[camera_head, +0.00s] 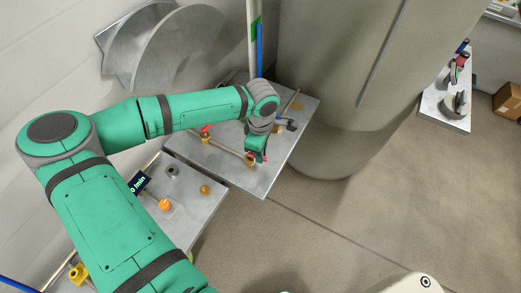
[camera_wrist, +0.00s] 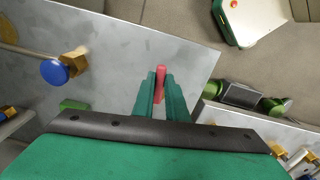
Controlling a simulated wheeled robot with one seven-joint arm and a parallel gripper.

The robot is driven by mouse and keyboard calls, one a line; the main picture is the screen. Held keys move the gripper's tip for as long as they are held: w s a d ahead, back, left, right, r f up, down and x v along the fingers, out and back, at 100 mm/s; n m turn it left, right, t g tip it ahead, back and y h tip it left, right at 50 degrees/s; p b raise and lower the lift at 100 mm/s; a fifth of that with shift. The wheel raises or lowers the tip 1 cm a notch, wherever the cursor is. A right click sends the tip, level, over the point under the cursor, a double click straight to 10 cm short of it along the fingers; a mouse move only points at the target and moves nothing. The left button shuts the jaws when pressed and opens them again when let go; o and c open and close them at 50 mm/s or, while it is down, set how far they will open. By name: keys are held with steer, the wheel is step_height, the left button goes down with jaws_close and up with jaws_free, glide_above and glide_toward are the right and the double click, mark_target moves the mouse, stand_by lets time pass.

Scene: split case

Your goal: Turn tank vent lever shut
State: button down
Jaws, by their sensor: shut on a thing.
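A slim red lever (camera_wrist: 160,78) stands between the two green fingers of my gripper (camera_wrist: 160,92) in the wrist view. The fingers are shut on it, and its tip shows a little beyond them. In the head view my gripper (camera_head: 257,156) points down at the near right part of a grey metal plate, beside a brass fitting (camera_head: 249,161) on a pipe. Most of the lever and its pivot are hidden by my gripper, so I cannot tell its angle to the pipe. The large grey tank (camera_head: 345,90) stands just right of the plate.
A second red handle (camera_head: 206,130) sits on the pipe further left. A nearer metal plate holds an orange knob (camera_head: 164,205) and a small display (camera_head: 139,183). A blue round knob (camera_wrist: 54,72) is left in the wrist view. Open floor (camera_head: 330,225) lies right of the plates.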

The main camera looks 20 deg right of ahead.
steer(key=shift+s+a+m, duration=0.15)
steer(key=shift+a+m, duration=0.1)
steer(key=shift+m, duration=0.55)
steer(key=shift+s, duration=0.1)
steer(key=c, duration=1.8)
jaws_free()
steer(key=shift+o, duration=0.2)
step_height(320, 180, up, 11)
steer(key=shift+f, duration=0.15)
